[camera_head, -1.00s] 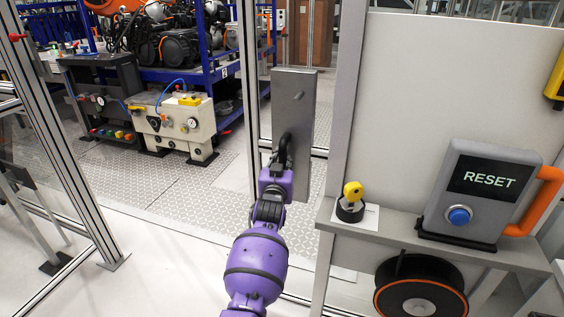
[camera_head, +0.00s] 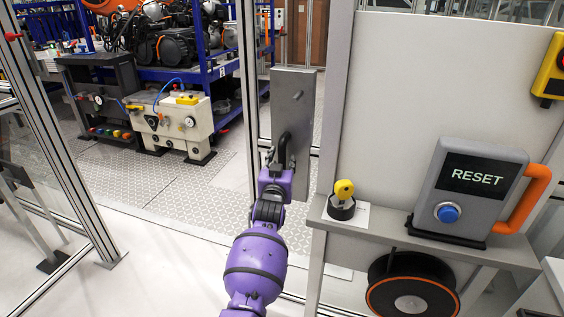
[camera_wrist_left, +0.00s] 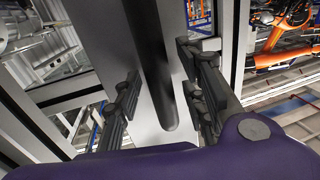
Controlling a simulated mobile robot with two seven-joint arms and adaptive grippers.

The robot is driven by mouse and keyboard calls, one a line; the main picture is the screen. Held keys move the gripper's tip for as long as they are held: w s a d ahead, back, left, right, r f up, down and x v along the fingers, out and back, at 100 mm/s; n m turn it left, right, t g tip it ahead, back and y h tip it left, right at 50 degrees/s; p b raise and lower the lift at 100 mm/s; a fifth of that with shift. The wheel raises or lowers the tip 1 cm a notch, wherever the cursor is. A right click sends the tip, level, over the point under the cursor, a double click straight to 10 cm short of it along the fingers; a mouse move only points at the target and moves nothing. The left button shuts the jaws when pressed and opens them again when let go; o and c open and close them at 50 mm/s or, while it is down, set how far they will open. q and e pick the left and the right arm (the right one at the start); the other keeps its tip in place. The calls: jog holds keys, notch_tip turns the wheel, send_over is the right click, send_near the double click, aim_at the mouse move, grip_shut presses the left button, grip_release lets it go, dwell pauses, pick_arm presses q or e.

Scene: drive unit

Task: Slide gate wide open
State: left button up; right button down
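The gate shows in the head view as a tall grey metal plate (camera_head: 312,110) on a slotted frame post (camera_head: 249,70), with a dark bar handle (camera_head: 284,140) on its face. My left gripper (camera_head: 280,163) is at the handle. In the left wrist view the handle bar (camera_wrist_left: 157,70) runs between the fingers of this gripper (camera_wrist_left: 160,85). The fingers stand on both sides of the bar, with grey plate showing between bar and fingers. The head view hides most of the fingers behind my purple wrist. My right gripper is in neither view.
The opening left of the gate is clear down to the left frame post (camera_head: 75,150). Right of the gate stands a fixed panel (camera_head: 430,85) with a shelf (camera_head: 390,232), a yellow key switch (camera_head: 343,200) and a RESET box (camera_head: 470,190). A reel (camera_head: 412,285) hangs below.

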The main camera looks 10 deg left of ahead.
pick_arm(q)
jog(key=shift+r, duration=0.1)
jog(key=s+d, duration=0.1)
jog(key=s, duration=1.1)
jog(key=shift+d, duration=0.2)
